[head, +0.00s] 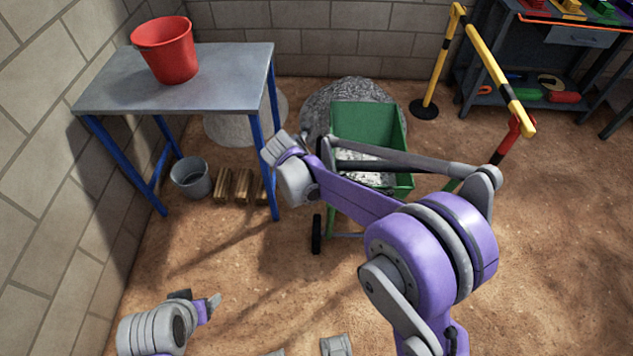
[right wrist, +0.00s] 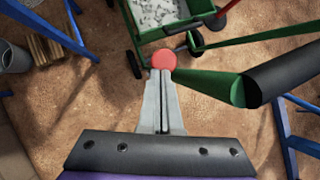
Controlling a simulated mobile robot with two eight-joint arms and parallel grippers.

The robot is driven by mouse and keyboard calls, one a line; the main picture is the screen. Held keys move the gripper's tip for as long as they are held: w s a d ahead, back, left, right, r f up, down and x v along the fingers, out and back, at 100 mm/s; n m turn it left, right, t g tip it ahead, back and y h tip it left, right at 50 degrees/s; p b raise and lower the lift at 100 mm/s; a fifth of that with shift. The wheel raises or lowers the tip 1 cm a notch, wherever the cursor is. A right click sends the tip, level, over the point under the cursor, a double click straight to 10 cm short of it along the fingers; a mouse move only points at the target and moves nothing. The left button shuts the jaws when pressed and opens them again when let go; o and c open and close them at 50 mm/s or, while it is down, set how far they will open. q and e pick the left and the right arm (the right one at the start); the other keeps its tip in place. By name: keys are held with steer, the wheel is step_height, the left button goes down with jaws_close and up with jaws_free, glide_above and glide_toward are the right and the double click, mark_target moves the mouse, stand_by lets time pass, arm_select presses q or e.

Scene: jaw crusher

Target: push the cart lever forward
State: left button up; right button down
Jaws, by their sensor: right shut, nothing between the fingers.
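The green cart (head: 368,119) holds pale rubble and stands in the middle of the head view, partly covered by my right arm. In the right wrist view the cart tray (right wrist: 190,29) is at the top. My right gripper (right wrist: 162,78) is shut and empty. A round red knob (right wrist: 164,59) shows right at its fingertips; I cannot tell if they touch. A green bar (right wrist: 208,85) with a black end (right wrist: 284,72) lies just right of the fingers. The right fingertips are not clear in the head view. My left gripper (head: 208,305) is low at the left, away from the cart; its finger gap is unclear.
A blue-legged table (head: 232,66) with a red bucket (head: 168,50) stands left of the cart. A grey bucket (head: 191,177) and wooden blocks (head: 238,187) are on the ground there. A yellow-black barrier (head: 493,70) and workbench (head: 560,60) stand right. The front ground is mostly clear.

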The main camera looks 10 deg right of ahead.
steer(key=shift+w+d+f+g+y, duration=0.1)
steer(key=shift+w+d+g, duration=0.2)
steer(key=shift+w, duration=0.6)
steer(key=shift+w+d+g+y, duration=0.1)
steer(key=shift+w+d+g, duration=0.2)
steer(key=shift+w, duration=0.65)
steer(key=shift+w+d+f+g+y, duration=0.15)
steer(key=shift+w+g, duration=0.25)
steer(key=shift+w, duration=0.5)
steer(key=shift+r, duration=0.1)
